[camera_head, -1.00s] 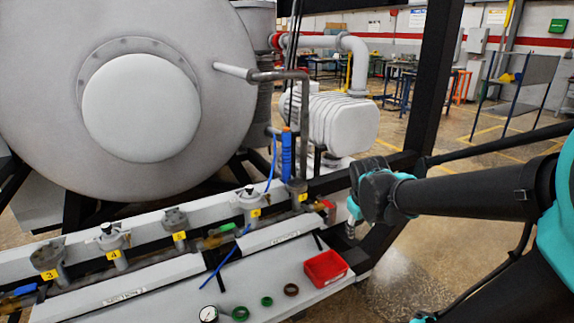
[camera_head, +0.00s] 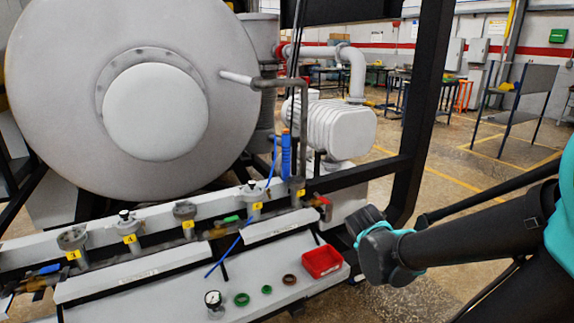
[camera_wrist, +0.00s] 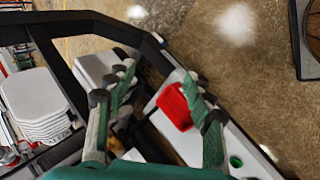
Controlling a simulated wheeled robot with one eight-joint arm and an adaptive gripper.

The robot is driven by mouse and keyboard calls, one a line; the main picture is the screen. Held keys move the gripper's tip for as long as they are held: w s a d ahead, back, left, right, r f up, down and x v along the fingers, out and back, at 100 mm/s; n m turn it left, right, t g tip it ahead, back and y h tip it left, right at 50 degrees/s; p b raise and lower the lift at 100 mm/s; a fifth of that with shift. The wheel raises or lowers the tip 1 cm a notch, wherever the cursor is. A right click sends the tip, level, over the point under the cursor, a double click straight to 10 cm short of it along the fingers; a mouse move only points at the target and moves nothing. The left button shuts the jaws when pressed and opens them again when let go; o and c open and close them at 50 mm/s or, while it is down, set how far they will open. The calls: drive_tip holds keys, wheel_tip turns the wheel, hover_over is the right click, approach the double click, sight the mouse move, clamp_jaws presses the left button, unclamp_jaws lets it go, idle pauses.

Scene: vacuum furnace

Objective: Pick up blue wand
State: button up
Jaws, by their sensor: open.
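The blue wand (camera_head: 286,152) stands upright near the right end of the valve row in the head view, with an orange piece at its top. A thin blue hose (camera_head: 240,240) hangs in a loop beside it and trails over the front ledge. In the wrist view my gripper (camera_wrist: 160,78) is open and nothing shows held between the fingers. I cannot make out the wand in the wrist view.
A red tray (camera_head: 322,261), green rings (camera_head: 242,299) and a gauge (camera_head: 213,299) lie on the white ledge. A black frame post (camera_head: 425,110) stands between the wand and the open floor at right. The large grey furnace door (camera_head: 150,110) is behind the valves.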

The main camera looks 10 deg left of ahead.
drive_tip(key=w+a+r+n+t, duration=0.3)
drive_tip(key=w+a+r+n, duration=0.1)
drive_tip(key=w+r+n, duration=0.15)
drive_tip(key=n+t+y, duration=0.4)
drive_tip(key=n+t, duration=0.4)
drive_tip(key=n, duration=1.2)
approach(285, 151)
drive_tip(key=w, duration=1)
drive_tip(key=shift+w, duration=0.1)
clamp_jaws()
